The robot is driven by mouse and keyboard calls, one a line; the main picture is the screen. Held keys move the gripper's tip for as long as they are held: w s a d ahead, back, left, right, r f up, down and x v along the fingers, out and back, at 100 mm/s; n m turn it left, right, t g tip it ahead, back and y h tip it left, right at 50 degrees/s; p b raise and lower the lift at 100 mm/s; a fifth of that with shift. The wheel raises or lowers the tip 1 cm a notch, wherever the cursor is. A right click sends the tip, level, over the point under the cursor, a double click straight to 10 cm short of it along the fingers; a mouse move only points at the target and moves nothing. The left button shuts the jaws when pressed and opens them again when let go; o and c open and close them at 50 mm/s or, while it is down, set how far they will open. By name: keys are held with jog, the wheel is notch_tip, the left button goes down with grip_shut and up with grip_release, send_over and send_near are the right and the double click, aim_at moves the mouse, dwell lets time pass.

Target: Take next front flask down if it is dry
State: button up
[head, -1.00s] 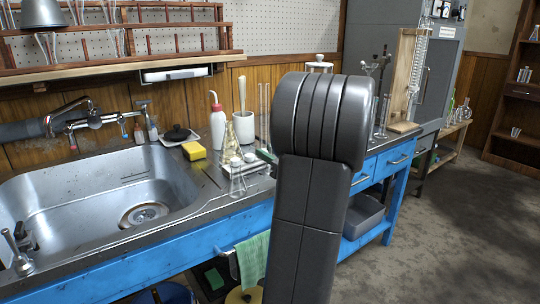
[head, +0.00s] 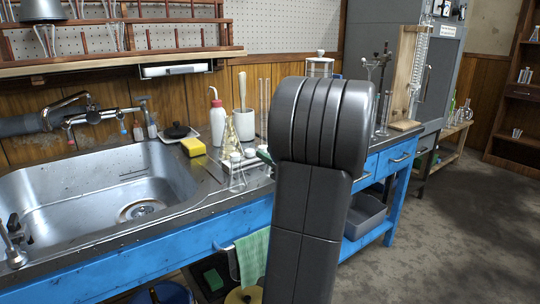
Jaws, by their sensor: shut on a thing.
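Clear glass vessels, apparently inverted flasks, hang at the wooden drying rack (head: 165,51) on the wall. One pair (head: 45,40) is at the left, and another group (head: 113,38) is to its right. They are too small to tell whether they are wet or dry. A clear conical flask (head: 238,180) stands on the bench right of the sink. A taller flask with a yellowish tint (head: 230,134) stands behind it. My dark arm link fills the middle of the view. My gripper is not visible, and whatever it holds is hidden too.
The steel sink (head: 95,185) with its tap (head: 95,116) is at the left. A yellow sponge (head: 193,147), red-capped wash bottle (head: 217,122) and white-capped bottles (head: 250,153) crowd the bench. A wooden stand (head: 409,75) is farther right. The floor (head: 440,230) at right is clear.

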jog(key=shift+f, duration=0.15)
jog(key=shift+f, duration=0.15)
jog(key=o, duration=1)
jog(key=shift+d, duration=0.15)
jog(key=p+v, duration=0.2)
jog(key=v, duration=1.1)
jog(key=shift+s+d, duration=0.25)
